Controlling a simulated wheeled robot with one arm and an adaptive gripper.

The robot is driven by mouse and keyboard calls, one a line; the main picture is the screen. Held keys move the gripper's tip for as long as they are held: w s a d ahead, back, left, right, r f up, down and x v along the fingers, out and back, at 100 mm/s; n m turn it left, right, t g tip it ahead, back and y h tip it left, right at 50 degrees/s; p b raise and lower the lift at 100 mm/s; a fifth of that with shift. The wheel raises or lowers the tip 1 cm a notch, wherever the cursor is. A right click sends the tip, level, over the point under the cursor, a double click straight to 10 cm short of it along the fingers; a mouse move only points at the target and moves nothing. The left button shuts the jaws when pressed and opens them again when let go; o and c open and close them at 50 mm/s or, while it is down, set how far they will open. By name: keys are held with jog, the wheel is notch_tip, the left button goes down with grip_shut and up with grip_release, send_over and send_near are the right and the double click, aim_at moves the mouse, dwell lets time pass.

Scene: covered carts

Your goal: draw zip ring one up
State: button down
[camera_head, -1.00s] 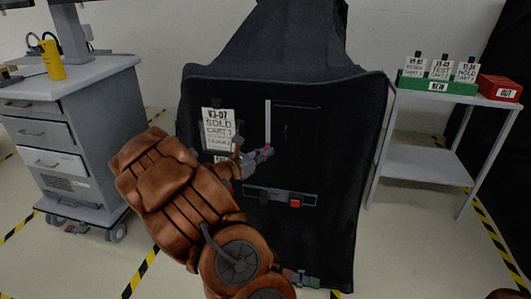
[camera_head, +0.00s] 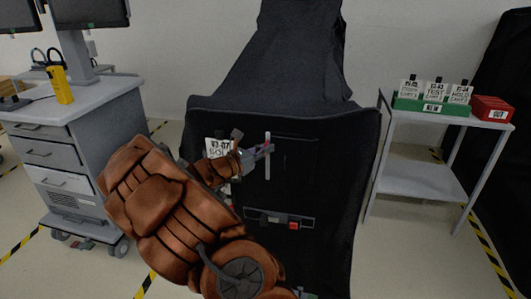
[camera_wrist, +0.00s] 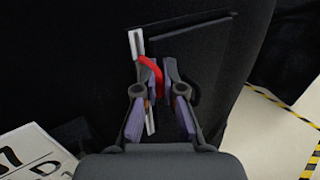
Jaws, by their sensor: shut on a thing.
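A black covered cart (camera_head: 325,190) stands in front of me. A pale upright zip strip (camera_head: 267,178) runs down its front, beside a dark panel. A red ring (camera_wrist: 152,72) shows in the wrist view, between my fingers and against the strip (camera_wrist: 137,45). My gripper (camera_head: 265,150) is shut on the red ring, partway up the strip, with strip showing above and below it. My fingers hide part of the ring. In the wrist view my gripper (camera_wrist: 157,85) also covers the middle of the strip.
A white sign (camera_head: 217,147) hangs left of my gripper, partly behind my arm. A bar with a red block (camera_head: 293,226) is below. A grey drawer cart (camera_head: 75,150) stands left; a shelf (camera_head: 420,180) with a green sign box (camera_head: 435,106) and red box (camera_head: 492,109) stands right.

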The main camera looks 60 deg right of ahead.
notch_tip(320, 180, up, 2)
jog(key=shift+r+p, duration=0.1)
jog(key=shift+p, duration=0.3)
jog(key=c, duration=1.3)
grip_release()
jog(key=shift+o, duration=0.2)
jog(key=shift+w+a, duration=0.1)
jog(key=shift+a, duration=0.05)
jog(key=v, duration=1.1)
jog(key=shift+a, duration=0.35)
jog(key=shift+w, duration=0.15)
